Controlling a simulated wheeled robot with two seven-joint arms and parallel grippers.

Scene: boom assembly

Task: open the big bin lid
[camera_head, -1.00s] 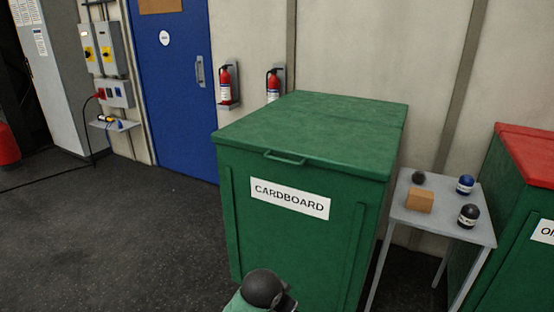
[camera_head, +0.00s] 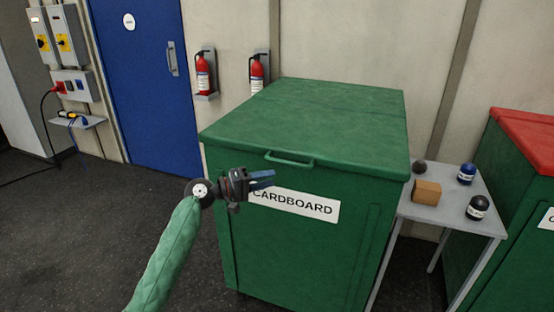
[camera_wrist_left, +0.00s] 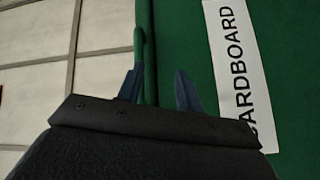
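The big green bin (camera_head: 290,235) with a CARDBOARD label (camera_head: 293,205) stands ahead, and its green lid (camera_head: 320,115) lies shut on top. A green handle (camera_head: 289,159) sticks out from the lid's front edge; it also shows in the left wrist view (camera_wrist_left: 139,45). My left gripper (camera_head: 268,179) is in front of the bin, a little below and left of the handle, partly over the label's left end. In the left wrist view its two fingers (camera_wrist_left: 158,90) are spread and hold nothing; whether one touches the handle I cannot tell. My right gripper is not in view.
A grey side table (camera_head: 450,213) with a cardboard-brown box (camera_head: 426,192) and small round items stands right of the bin. A red-lidded green bin (camera_head: 530,140) is farther right. Fire extinguishers (camera_head: 203,74) hang on the back wall. The floor at left is clear.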

